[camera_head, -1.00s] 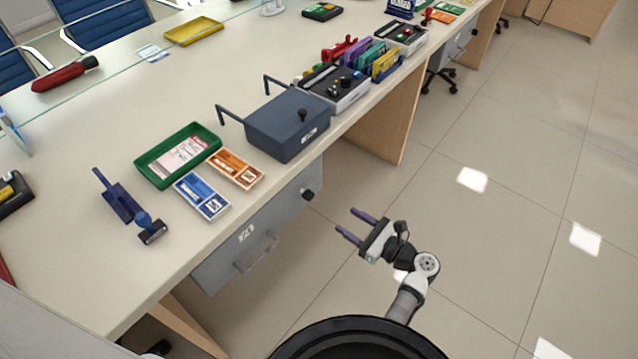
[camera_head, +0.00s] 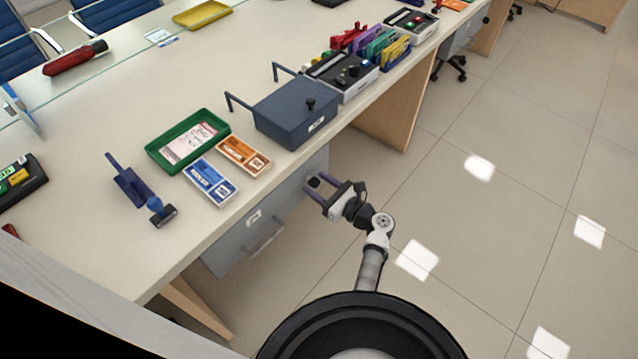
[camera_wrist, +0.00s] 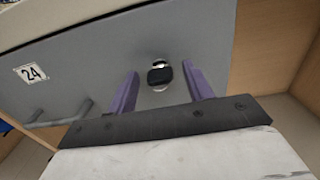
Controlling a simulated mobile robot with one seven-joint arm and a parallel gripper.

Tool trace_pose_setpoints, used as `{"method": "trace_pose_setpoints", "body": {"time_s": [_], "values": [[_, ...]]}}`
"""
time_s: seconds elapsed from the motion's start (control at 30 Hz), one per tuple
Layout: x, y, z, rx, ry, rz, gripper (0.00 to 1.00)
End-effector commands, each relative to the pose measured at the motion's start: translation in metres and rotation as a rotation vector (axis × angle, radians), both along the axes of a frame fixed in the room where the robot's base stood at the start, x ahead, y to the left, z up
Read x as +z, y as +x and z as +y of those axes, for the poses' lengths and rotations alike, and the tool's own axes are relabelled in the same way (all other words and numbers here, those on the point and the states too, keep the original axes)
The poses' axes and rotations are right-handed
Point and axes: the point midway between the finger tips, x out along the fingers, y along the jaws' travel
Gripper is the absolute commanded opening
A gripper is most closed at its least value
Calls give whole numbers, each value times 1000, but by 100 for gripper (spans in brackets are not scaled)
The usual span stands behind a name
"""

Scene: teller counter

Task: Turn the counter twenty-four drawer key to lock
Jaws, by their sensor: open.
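The grey drawer (camera_head: 222,250) under the counter carries a handle (camera_head: 264,238) and a label that reads 24 in the wrist view (camera_wrist: 31,73). Its black key (camera_wrist: 159,77) sits in a round silvery lock near the drawer's upper right, with its broad head lying roughly level in the wrist view. The key also shows as a dark spot in the head view (camera_head: 314,182). My gripper (camera_wrist: 160,70) is open, with its two purple fingers on either side of the key and a gap visible on both sides. In the head view my gripper (camera_head: 313,183) is close in front of the drawer.
The counter top (camera_head: 110,245) overhangs the drawer. On it are a blue-grey box (camera_head: 290,112), a green tray (camera_head: 160,157), an orange box (camera_head: 243,155), a blue box (camera_head: 210,182) and a stamp (camera_head: 161,211). A wooden panel (camera_head: 385,115) stands right of the drawer.

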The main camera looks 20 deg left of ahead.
Motion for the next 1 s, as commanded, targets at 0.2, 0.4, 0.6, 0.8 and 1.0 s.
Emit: {"method": "trace_pose_setpoints", "body": {"time_s": [0.2,0.4,0.6,0.8,1.0], "values": [[-1,1,2,0,0,1,51],[0,1,2,-1,0,0,36],[0,1,2,-1,0,0,10],[-1,1,2,-1,-2,-7,6],[-2,1,2,-1,-21,-59,6]]}}
